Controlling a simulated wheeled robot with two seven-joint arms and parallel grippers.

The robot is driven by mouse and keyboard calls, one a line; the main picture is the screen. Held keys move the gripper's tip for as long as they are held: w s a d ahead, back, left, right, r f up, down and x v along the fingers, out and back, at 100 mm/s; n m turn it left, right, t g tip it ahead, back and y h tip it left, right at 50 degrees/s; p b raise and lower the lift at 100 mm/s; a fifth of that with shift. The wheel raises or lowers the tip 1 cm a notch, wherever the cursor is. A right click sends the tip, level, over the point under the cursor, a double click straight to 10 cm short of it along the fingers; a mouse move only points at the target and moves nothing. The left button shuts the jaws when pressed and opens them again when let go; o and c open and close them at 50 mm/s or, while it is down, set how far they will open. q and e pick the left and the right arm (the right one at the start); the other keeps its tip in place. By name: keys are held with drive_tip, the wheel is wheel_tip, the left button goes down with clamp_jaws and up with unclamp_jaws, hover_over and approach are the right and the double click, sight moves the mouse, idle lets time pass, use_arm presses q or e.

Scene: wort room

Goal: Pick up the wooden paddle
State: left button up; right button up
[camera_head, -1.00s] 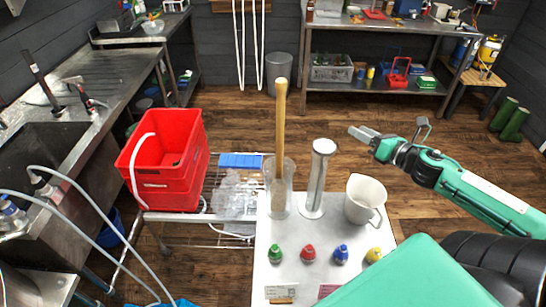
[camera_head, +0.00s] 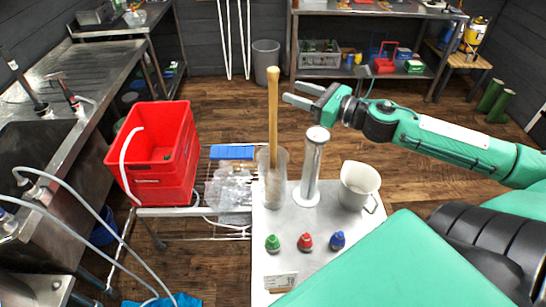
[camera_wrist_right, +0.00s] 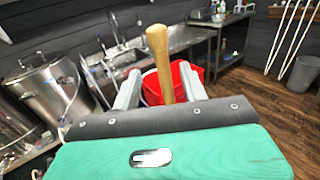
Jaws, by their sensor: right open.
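The wooden paddle (camera_head: 273,120) stands nearly upright in a clear cylinder (camera_head: 283,185) on the light grey table. Its lower end shows blurred through the cylinder wall. My right gripper (camera_head: 290,93) is open, its fingers pointing left, just right of the upper handle. In the right wrist view the paddle's handle (camera_wrist_right: 160,62) stands ahead, in line with the gap between the open fingers (camera_wrist_right: 160,88). I cannot tell whether it is between the tips or a little beyond them. My left gripper is not in view.
On the table (camera_head: 325,225) are a slim clear cylinder (camera_head: 311,165), a white jug (camera_head: 358,186) and small green, red and blue bottles. A red crate (camera_head: 160,155) stands left of the table.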

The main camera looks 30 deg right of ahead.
sight(273, 84)
drive_tip(key=shift+x, duration=1.2)
drive_tip(key=shift+w, duration=0.1)
drive_tip(key=shift+p+x, duration=1.2)
drive_tip(key=shift+x, duration=1.3)
drive_tip(key=shift+f, duration=0.1)
drive_tip(key=shift+c, duration=0.2)
clamp_jaws()
